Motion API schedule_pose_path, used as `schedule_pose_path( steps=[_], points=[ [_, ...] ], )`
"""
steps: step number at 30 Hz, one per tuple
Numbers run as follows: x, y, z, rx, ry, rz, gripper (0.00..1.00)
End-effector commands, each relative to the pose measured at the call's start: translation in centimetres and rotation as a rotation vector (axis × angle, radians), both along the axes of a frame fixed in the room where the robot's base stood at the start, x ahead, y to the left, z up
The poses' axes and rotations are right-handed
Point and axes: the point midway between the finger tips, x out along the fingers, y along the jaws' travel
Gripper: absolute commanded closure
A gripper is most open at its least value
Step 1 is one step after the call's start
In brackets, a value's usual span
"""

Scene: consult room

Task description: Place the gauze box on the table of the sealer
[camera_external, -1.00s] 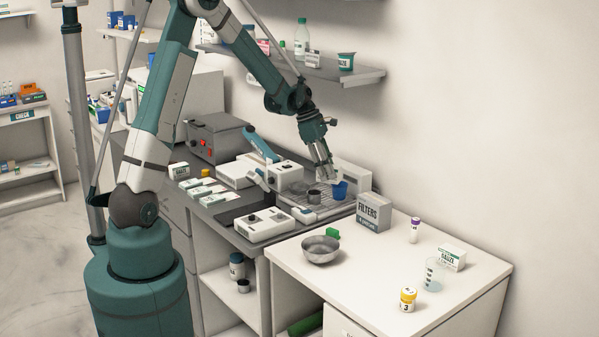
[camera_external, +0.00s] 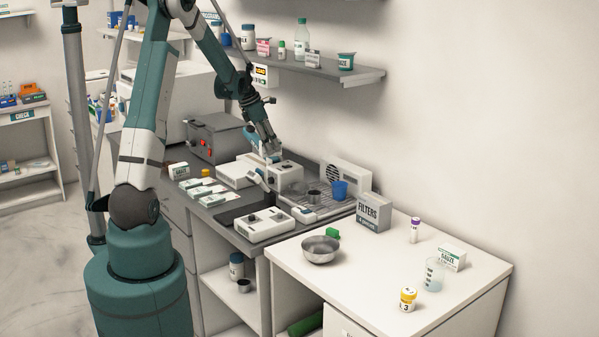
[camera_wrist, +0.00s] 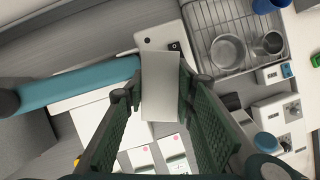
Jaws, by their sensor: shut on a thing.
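My gripper (camera_external: 270,148) is shut on a plain white box (camera_wrist: 160,88), seen between the fingers in the wrist view; no label shows on the visible face. In the outside view the box is mostly hidden by the fingers. My gripper is above the sealer (camera_external: 236,175), a white unit with a raised teal arm (camera_external: 260,143). In the wrist view the teal arm (camera_wrist: 80,87) lies left of the box, over white parts. A box marked GAUZE (camera_external: 452,257) stands on the white table at right.
A metal drying rack with a blue cup (camera_external: 340,190) is right of my gripper. Flat white packs (camera_external: 207,192) lie in front of the sealer. A grey box unit (camera_external: 214,137) stands behind left. A wall shelf (camera_external: 318,68) with bottles is above.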

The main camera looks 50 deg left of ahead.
Motion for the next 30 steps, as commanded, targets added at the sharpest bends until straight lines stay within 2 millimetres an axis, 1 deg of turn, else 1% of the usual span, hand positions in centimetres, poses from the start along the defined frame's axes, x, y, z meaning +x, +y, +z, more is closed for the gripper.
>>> schedule_pose_path(
  steps=[1, 3, 9, 12, 15, 18, 21, 30],
  points=[
    [-0.6, 1.8, 0.1, 0.001, 0.0, 0.035, 0.85],
    [-1.5, 4.0, 0.3, 0.001, -0.001, 0.084, 0.85],
    [-4.1, 9.7, 0.7, 0.0, -0.001, 0.212, 0.85],
    [-5.2, 11.9, 0.9, 0.001, 0.0, 0.261, 0.85],
    [-6.0, 13.4, 1.0, 0.0, 0.0, 0.298, 0.85],
    [-6.5, 14.3, 1.1, 0.0, 0.0, 0.318, 0.85],
    [-6.7, 14.7, 1.1, 0.0, 0.0, 0.328, 0.85],
    [-6.7, 14.8, 1.1, 0.0, 0.0, 0.33, 0.85]
  ],
)
